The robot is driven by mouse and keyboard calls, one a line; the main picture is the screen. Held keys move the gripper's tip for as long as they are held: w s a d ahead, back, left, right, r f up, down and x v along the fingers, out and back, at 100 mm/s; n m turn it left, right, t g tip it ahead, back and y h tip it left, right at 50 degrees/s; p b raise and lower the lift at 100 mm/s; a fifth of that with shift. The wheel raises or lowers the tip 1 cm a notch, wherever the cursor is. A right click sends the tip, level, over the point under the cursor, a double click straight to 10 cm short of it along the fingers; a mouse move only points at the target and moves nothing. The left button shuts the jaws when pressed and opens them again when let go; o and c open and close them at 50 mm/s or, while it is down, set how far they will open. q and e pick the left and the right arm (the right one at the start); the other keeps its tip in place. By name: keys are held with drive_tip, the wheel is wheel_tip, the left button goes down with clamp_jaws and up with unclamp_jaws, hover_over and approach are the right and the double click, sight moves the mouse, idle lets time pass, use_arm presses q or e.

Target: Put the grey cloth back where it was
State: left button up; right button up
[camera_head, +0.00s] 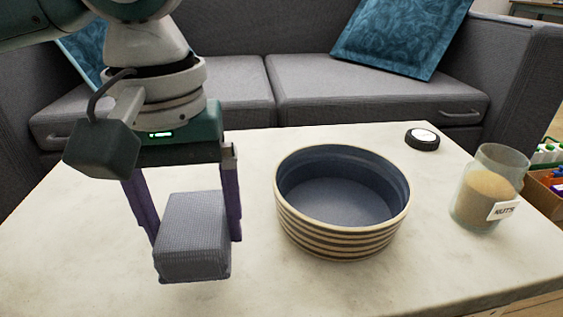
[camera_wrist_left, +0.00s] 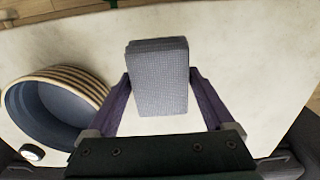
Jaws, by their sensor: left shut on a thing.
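The grey cloth (camera_head: 192,236) is a folded, block-like bundle with a fine woven texture. My left gripper (camera_head: 192,232) is shut on it, with a purple finger on each side. The cloth is at the front left of the pale table, left of the striped bowl; I cannot tell whether it touches the tabletop. In the left wrist view the cloth (camera_wrist_left: 158,76) sits between the two fingers (camera_wrist_left: 160,95) and sticks out beyond them. My right gripper is in neither view.
A striped bowl (camera_head: 342,236) with a dark blue, empty inside stands mid-table. A nuts jar (camera_head: 486,190) stands at the right and a small round black-and-white object (camera_head: 422,139) at the back right. A grey sofa (camera_head: 370,97) is behind. The table (camera_head: 300,288) is bare in front.

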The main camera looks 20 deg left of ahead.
use_arm(q)
wheel_tip(320, 180, down, 4)
drive_tip(key=b, duration=0.3)
drive_tip(key=shift+f, duration=0.1)
drive_tip(key=o, duration=0.9)
